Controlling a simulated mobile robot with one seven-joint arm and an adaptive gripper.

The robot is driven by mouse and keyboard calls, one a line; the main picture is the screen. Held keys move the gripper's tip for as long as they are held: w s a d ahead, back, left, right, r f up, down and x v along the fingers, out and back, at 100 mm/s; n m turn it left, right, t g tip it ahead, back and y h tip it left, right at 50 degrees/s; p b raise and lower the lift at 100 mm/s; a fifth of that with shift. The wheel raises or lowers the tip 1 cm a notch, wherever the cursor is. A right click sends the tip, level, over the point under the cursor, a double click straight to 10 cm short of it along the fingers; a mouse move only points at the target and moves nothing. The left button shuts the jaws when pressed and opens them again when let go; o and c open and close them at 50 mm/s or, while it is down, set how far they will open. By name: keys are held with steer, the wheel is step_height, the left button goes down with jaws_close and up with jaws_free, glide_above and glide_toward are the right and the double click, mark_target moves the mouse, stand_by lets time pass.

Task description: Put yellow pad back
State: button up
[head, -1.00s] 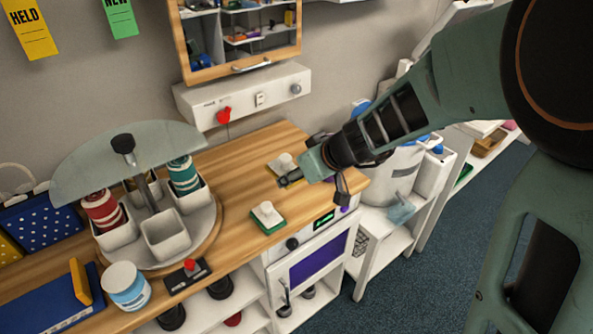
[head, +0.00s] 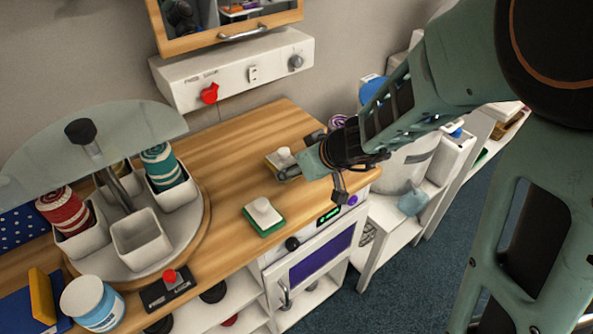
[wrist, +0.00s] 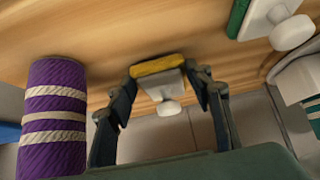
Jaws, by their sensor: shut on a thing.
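The yellow pad (head: 272,165) has a white top with a round knob and is at the back right of the wooden counter (head: 226,160). In the wrist view the yellow pad (wrist: 158,67) lies between the two fingers, its yellow side against the wood. My gripper (head: 290,170) is shut on it; it also shows in the wrist view (wrist: 168,76). I cannot tell whether the pad touches the counter or is just off it. A similar green pad (head: 265,226) with a white knob sits nearer the counter's front edge.
A purple striped spool (wrist: 52,120) stands beside my gripper. A round carousel (head: 202,217) with white cups, red and teal spools and a glass half-cover stands at left. A red-knobbed block (head: 168,288) and a white-lidded jar (head: 93,302) are in front. Counter between carousel and pads is clear.

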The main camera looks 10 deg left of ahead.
steer(key=shift+f, duration=0.8)
steer(key=shift+b, duration=0.3)
steer(key=o, duration=1.2)
steer(key=shift+o, duration=0.2)
steer(key=shift+r, duration=0.15)
